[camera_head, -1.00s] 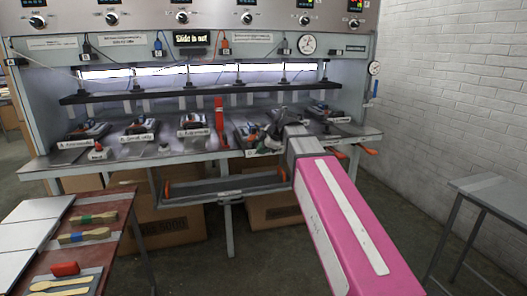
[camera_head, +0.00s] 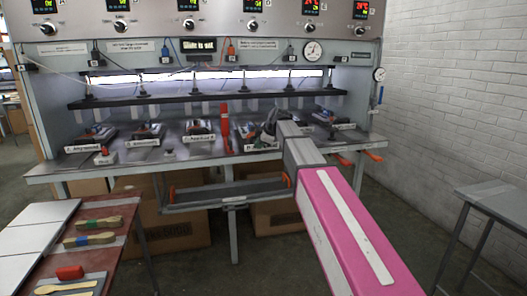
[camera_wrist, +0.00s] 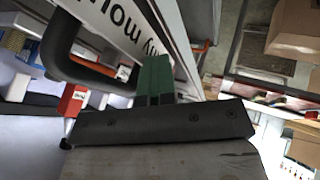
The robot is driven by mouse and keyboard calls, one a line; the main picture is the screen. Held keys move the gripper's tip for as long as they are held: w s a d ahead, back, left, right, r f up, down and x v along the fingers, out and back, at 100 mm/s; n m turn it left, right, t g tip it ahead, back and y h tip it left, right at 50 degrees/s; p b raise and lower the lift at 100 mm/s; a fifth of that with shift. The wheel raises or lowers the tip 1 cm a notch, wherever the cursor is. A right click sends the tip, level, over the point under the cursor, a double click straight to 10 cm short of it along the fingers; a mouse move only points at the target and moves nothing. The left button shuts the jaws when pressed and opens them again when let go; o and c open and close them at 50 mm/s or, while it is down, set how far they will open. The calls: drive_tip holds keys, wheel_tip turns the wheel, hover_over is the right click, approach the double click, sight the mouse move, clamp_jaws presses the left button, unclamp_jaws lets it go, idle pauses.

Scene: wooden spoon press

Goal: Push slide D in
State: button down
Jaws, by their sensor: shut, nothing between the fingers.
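The slides stand in a row on the press's metal bench, each with a white front label. The fourth from the left, which I take for slide D (camera_head: 262,144), is partly hidden by my gripper (camera_head: 268,132). In the wrist view my gripper (camera_wrist: 155,72) shows as green fingers pressed together, empty. The fingertips are at a white label plate (camera_wrist: 140,25) with large dark print, only partly readable. A black looped handle (camera_wrist: 62,45) is left of the fingers. I cannot tell whether the fingers touch the plate.
A red upright part (camera_head: 225,130) stands left of this slide. Orange-ended handles (camera_head: 372,156) stick out at the bench's right. A low tray (camera_head: 225,193) hangs in front. A table with wooden spoons (camera_head: 90,240) is at front left. A small display (camera_head: 195,45) is above; its text is unclear.

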drive_tip(key=w+a, duration=0.2)
drive_tip(key=w, duration=0.4)
drive_tip(key=w+a, duration=0.1)
drive_tip(key=w, duration=0.6)
drive_tip(key=w+a, duration=0.2)
drive_tip(key=w, duration=0.5)
drive_tip(key=shift+a, duration=0.35)
drive_tip(key=shift+w+r, duration=0.1)
drive_tip(key=shift+w, duration=0.05)
